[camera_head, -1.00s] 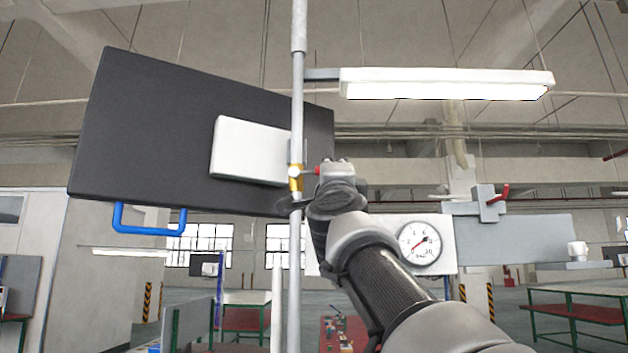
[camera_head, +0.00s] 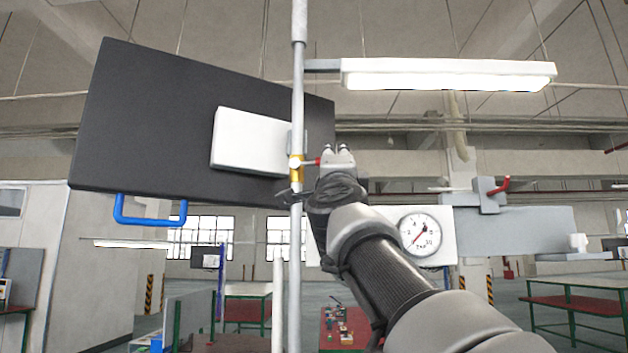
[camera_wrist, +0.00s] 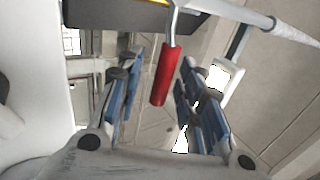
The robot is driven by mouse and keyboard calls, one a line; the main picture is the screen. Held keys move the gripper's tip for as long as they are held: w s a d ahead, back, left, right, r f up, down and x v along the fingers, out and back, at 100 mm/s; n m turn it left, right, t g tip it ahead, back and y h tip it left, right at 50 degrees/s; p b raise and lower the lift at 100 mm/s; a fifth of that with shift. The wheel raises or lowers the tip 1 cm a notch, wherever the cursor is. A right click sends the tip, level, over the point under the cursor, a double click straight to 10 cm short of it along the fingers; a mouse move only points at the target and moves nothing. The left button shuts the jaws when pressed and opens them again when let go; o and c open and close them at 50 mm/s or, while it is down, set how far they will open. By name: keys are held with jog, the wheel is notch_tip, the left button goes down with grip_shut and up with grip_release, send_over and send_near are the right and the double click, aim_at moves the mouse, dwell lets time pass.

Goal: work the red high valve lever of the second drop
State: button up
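A brass valve body (camera_head: 296,169) sits on a thin vertical grey pipe (camera_head: 296,240) in the head view. Its red lever (camera_head: 318,161) points right, toward my gripper (camera_head: 336,154). In the wrist view the red lever handle (camera_wrist: 166,75) hangs from a bent metal stem, between the blue-padded fingers of my gripper (camera_wrist: 163,98). The fingers are open, with gaps visible on both sides of the handle. Contact is not visible. My gripper and wrist partly hide the lever's end in the head view.
A dark panel (camera_head: 150,120) with a white box (camera_head: 248,141) stands behind the pipe at left, a blue handle (camera_head: 150,215) below it. A lit lamp (camera_head: 447,75) is above right. A round gauge (camera_head: 420,235) and another red lever (camera_head: 499,186) are right of my arm.

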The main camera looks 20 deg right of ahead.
jog(key=v, duration=1.1)
jog(key=shift+s, duration=0.25)
jog(key=shift+f, duration=0.15)
